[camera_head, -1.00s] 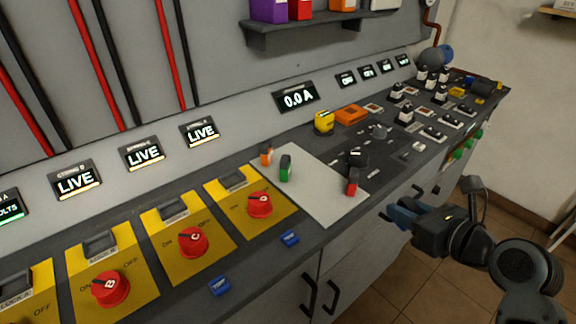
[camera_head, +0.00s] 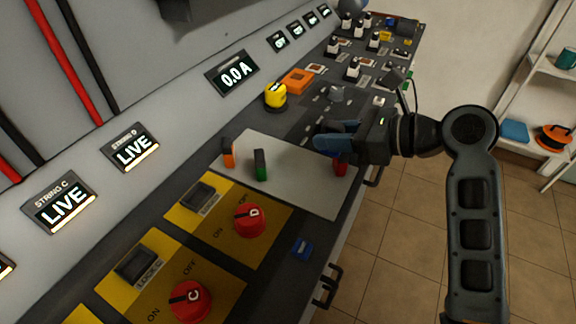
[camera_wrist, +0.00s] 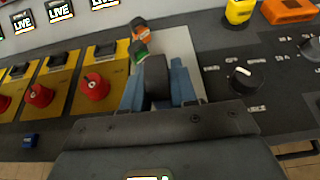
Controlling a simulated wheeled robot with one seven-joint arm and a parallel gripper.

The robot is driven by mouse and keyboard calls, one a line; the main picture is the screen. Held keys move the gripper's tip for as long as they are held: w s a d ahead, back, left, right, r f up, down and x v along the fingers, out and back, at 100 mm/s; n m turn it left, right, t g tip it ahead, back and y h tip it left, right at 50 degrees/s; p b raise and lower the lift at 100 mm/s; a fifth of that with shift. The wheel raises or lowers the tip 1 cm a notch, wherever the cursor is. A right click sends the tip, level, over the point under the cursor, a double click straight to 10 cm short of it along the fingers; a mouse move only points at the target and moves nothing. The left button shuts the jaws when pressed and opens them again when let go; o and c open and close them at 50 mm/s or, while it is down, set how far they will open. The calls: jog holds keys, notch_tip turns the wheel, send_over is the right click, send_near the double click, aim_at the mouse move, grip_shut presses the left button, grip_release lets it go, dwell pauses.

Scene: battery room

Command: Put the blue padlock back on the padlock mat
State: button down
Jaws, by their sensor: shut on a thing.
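The padlock mat (camera_head: 295,187) is the pale grey sheet on the bench, right of the yellow switch panels. An orange padlock (camera_head: 228,153) and a green padlock (camera_head: 261,165) stand at its left part, and a red padlock (camera_head: 340,168) at its right. My gripper (camera_head: 335,143) has pale blue fingers and is over the mat's right end, close to the red padlock.
Red rotary switches C (camera_head: 190,300) and D (camera_head: 250,220) stand left of the mat. A yellow button (camera_head: 275,95) and an orange box (camera_head: 297,80) are behind it. A black knob (camera_wrist: 242,80) is right of my fingers. The mat's middle is bare.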

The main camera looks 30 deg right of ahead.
jog(key=a+f, duration=0.1)
jog(key=a, duration=0.1)
jog(key=w+a+f, duration=0.1)
jog(key=a, duration=0.1)
jog(key=w+a+f, duration=0.1)
jog(key=a+f, duration=0.1)
jog(key=shift+w, duration=0.25)
jog(key=shift+a+f+b, duration=0.1)
jog(key=shift+f+b, duration=0.25)
jog(key=shift+f, duration=1.7)
jog(key=shift+f, duration=0.1)
jog(key=c, duration=0.9)
grip_release()
jog(key=shift+s+d+r, duration=0.25)
jog(key=v, duration=1.1)
jog(key=shift+s, duration=0.1)
jog(key=shift+f, duration=0.1)
